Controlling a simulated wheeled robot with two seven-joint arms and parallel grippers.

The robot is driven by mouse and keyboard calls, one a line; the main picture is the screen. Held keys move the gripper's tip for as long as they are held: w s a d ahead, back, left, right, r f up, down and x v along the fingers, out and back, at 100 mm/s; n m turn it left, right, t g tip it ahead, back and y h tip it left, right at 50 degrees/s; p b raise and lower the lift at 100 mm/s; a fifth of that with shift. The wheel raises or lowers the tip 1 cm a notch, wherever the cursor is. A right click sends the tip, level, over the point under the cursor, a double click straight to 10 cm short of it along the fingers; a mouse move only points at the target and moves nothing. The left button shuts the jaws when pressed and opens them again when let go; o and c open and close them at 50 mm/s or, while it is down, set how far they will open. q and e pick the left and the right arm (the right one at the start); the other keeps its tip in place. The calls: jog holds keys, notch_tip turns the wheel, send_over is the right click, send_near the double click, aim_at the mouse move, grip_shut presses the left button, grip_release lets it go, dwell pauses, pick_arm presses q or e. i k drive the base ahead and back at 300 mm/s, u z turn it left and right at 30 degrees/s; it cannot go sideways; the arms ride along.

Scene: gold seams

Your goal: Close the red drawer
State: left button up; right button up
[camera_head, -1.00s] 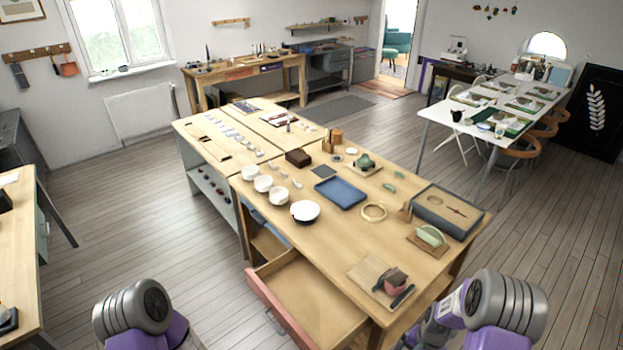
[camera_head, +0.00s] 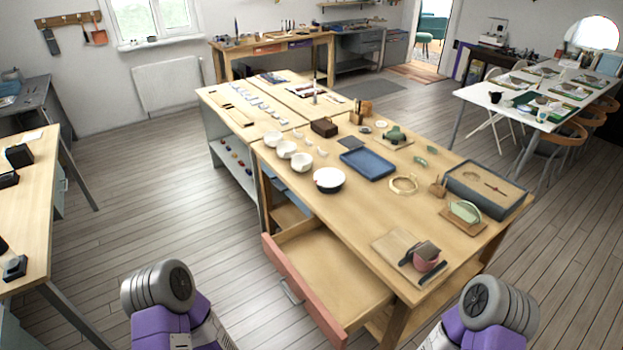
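The red drawer (camera_head: 303,291) stands pulled out of the near side of the wooden workbench (camera_head: 400,213). Its red front with a grey handle (camera_head: 291,292) faces the lower left, and its wooden inside looks empty. The parts of my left arm (camera_head: 160,300) show at the bottom left, apart from the drawer. The parts of my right arm (camera_head: 490,315) show at the bottom right, beside the bench's near end. Neither gripper's fingers show.
The bench top carries white bowls (camera_head: 329,180), a blue tray (camera_head: 367,163), a grey box (camera_head: 486,190) and a board with a pink cup (camera_head: 426,257). Another table (camera_head: 40,195) stands at the left. Bare floor lies between it and the bench.

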aim_at(341, 294)
jog(key=z, duration=0.5)
jog(key=k, duration=1.2)
jog(key=u, duration=0.15)
jog(key=i, duration=0.4)
jog(key=u, duration=0.5)
jog(key=i, duration=1.2)
jog(key=z, duration=0.6)
